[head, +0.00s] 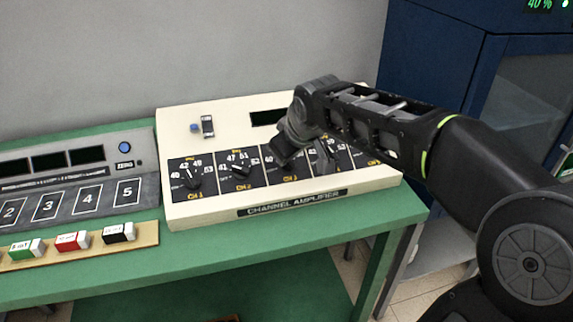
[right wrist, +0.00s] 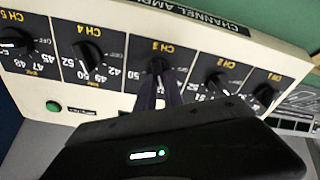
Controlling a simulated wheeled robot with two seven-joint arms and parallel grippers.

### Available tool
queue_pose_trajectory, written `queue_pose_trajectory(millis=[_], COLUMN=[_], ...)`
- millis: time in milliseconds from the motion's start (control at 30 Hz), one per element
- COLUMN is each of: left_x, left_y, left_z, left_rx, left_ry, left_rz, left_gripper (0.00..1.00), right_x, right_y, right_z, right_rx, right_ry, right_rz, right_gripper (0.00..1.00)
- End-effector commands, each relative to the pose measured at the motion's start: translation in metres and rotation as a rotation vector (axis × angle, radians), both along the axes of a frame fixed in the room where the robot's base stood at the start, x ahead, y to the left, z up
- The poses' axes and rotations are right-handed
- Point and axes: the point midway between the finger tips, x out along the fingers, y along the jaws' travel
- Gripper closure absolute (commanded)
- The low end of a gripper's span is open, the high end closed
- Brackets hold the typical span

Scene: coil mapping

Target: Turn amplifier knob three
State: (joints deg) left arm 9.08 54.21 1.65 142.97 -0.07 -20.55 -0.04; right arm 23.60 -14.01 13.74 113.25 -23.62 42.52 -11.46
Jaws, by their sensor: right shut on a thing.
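The cream channel amplifier (head: 183,217) stands on the green table with a row of black knobs on its sloped front. In the right wrist view its panel appears upside down, with CH 3 in the middle. My right gripper (head: 284,158) reaches down over the CH 3 section, and its arm comes in from the right. In the right wrist view the two dark fingers (right wrist: 160,92) are shut on the CH 3 knob (right wrist: 157,66). The gripper hides this knob in the head view. My left gripper is not in view.
The CH 2 knob (right wrist: 217,84) and CH 4 knob (right wrist: 89,54) sit close on either side of the fingers. A grey device (head: 90,187) with numbered pads and several coloured blocks (head: 72,241) are on the left. A dark blue cabinet (head: 430,60) stands behind at right.

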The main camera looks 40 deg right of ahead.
Motion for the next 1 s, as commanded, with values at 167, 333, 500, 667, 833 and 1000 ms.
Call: queue_pose_trajectory(millis=[167,333,500,667,833,1000], left_x=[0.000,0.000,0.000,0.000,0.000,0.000], left_y=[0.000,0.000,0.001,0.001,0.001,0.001], left_z=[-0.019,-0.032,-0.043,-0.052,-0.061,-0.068], left_rx=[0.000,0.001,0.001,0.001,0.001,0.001], left_ry=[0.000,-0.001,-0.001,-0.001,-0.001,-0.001], left_rz=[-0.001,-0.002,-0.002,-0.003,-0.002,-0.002], left_gripper=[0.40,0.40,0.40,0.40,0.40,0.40], right_x=[0.000,0.000,0.000,-0.001,-0.002,-0.002], right_y=[-0.001,-0.003,-0.003,-0.005,-0.006,-0.007], right_z=[-0.004,-0.003,-0.003,-0.003,-0.002,-0.002], right_rx=[0.079,0.154,0.231,0.302,0.379,0.455], right_ry=[-0.030,-0.055,-0.082,-0.106,-0.133,-0.160], right_rz=[-0.144,-0.284,-0.424,-0.557,-0.695,-0.837], right_gripper=[1.00,1.00,1.00,1.00,1.00,1.00])
